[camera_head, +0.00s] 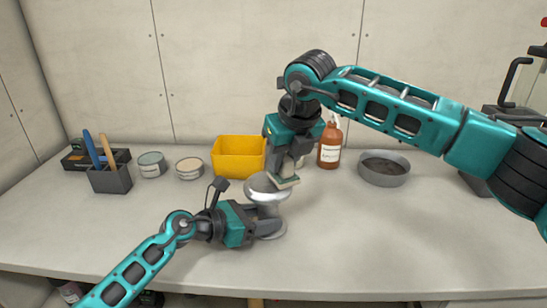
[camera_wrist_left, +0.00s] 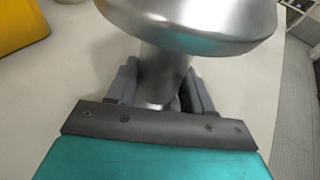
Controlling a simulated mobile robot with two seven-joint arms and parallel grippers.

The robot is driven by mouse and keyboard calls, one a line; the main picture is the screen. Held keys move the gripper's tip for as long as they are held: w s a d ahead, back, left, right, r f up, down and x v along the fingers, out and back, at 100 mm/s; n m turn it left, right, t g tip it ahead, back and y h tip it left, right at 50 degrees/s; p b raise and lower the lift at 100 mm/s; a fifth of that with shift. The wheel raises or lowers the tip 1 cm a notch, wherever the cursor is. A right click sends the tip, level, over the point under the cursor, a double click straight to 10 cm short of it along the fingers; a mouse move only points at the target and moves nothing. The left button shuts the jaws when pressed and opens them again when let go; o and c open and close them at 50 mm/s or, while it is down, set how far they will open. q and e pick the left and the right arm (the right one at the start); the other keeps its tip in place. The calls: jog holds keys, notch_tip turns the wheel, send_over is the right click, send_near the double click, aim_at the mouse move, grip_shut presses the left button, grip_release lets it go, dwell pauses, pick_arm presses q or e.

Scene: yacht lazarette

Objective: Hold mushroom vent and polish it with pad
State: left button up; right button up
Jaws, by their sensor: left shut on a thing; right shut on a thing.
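The silver mushroom vent (camera_head: 266,194) stands upright on the white bench, with a domed cap, a narrower neck and a wide base. My left gripper (camera_head: 264,215) is shut on its neck from the left, below the cap. In the left wrist view the vent's cap (camera_wrist_left: 190,20) fills the top, and my left gripper's fingers (camera_wrist_left: 160,92) sit on either side of the neck. My right gripper (camera_head: 287,168) points down above the vent, shut on a pad (camera_head: 285,182) with a pale top and darker underside. The pad is at the right side of the cap and appears to touch it.
A yellow bin (camera_head: 238,158) stands behind the vent; a brown pump bottle (camera_head: 330,146) and a round grey dish (camera_head: 384,169) are to the right. Two tins (camera_head: 152,164) and a dark holder with brushes (camera_head: 109,178) are at left. The front right bench is clear.

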jog(key=shift+a+r, duration=0.15)
jog(key=shift+r, duration=3.9)
pick_arm(q)
jog(key=o, duration=1)
jog(key=shift+a, duration=0.1)
jog(key=v, duration=1.2)
jog(key=shift+s, duration=0.1)
